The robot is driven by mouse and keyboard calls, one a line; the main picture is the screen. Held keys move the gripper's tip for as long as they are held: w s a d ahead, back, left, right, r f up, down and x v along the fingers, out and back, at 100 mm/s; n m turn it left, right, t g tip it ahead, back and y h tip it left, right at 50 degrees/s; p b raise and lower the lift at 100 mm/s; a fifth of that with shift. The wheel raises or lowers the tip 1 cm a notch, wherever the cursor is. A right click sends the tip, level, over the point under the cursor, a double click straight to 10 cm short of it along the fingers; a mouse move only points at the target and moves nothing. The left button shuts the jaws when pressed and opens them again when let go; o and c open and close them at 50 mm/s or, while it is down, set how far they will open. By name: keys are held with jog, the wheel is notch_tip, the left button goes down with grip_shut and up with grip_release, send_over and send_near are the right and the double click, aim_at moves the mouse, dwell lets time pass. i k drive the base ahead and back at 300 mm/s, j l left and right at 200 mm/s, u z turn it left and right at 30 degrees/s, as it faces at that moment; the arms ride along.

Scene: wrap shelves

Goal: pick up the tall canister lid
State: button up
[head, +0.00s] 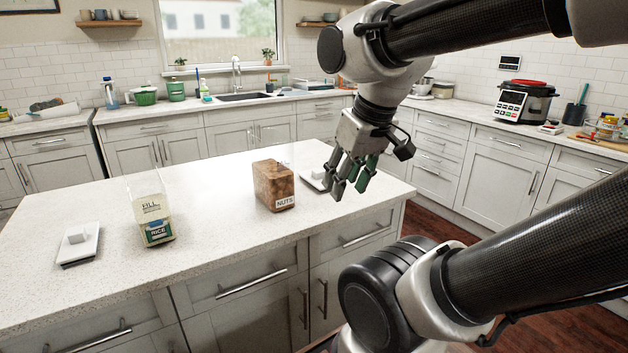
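A tall clear canister (151,212) with a green and white rice label stands uncovered on the island, left of centre. A flat white lid (78,246) with a block-shaped knob lies to its left. A shorter canister of nuts (273,186) stands to the right. Another white lid (314,181) lies just right of it, partly hidden behind my gripper. Which lid belongs to the tall canister is not marked. My gripper (346,186) points down near the right-hand lid, its fingers apart with nothing seen between them. Its height above the counter is hard to tell.
The pale island counter (200,235) is clear between the canisters and along its front edge. The back counter holds a sink (245,97), green pots (144,96) and a cooker (524,101), beyond the island.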

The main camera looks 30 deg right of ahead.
aim_at(305, 175)
jog(key=i+l, duration=0.3)
jog(key=l, duration=0.15)
jog(key=i+l, duration=0.3)
jog(key=l, duration=0.15)
jog(key=z, duration=0.05)
